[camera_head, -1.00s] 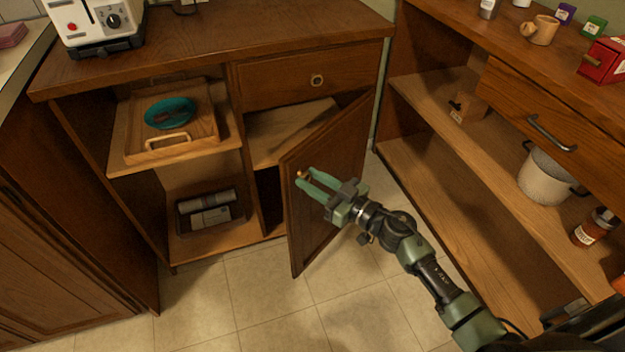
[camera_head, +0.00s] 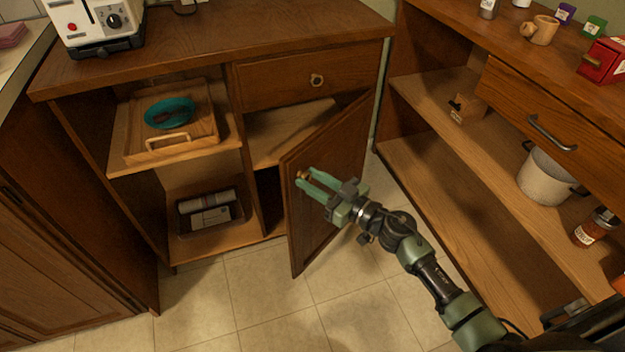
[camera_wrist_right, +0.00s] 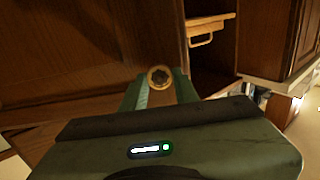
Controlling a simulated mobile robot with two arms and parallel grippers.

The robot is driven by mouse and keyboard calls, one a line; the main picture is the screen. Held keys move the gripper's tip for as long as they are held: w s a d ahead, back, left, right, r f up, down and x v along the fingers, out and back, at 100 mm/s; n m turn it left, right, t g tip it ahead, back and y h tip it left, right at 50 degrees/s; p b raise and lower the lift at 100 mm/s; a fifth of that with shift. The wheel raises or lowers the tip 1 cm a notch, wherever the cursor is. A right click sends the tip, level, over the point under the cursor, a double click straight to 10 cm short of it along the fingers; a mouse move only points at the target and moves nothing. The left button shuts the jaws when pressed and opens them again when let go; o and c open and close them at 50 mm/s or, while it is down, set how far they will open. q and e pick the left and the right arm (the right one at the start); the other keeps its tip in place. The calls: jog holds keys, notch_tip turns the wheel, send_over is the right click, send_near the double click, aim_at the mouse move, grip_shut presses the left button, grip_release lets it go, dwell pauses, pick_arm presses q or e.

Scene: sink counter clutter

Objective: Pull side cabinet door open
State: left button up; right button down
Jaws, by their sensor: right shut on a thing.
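The side cabinet door (camera_head: 326,210) is a brown panelled door hinged on its right side, standing partly open below a drawer (camera_head: 311,80). My right gripper (camera_head: 304,179) is at the door's upper left corner with its green fingers shut on the small round brass knob (camera_head: 302,175). The knob also shows between the fingers in the right wrist view (camera_wrist_right: 159,77). Part of the cabinet interior and a shelf (camera_head: 285,132) show behind the door. My left gripper is not in view.
Left of the door, open shelves hold a wooden tray (camera_head: 136,152) with a teal bowl (camera_head: 170,112) and a dark bin (camera_head: 238,218). At right, another open unit holds a white pot (camera_head: 545,178) and a jar (camera_head: 593,229). The tiled floor (camera_head: 262,290) before the door is clear.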

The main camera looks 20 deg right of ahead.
jog(key=shift+s+d, duration=0.3)
jog(key=shift+d, duration=0.05)
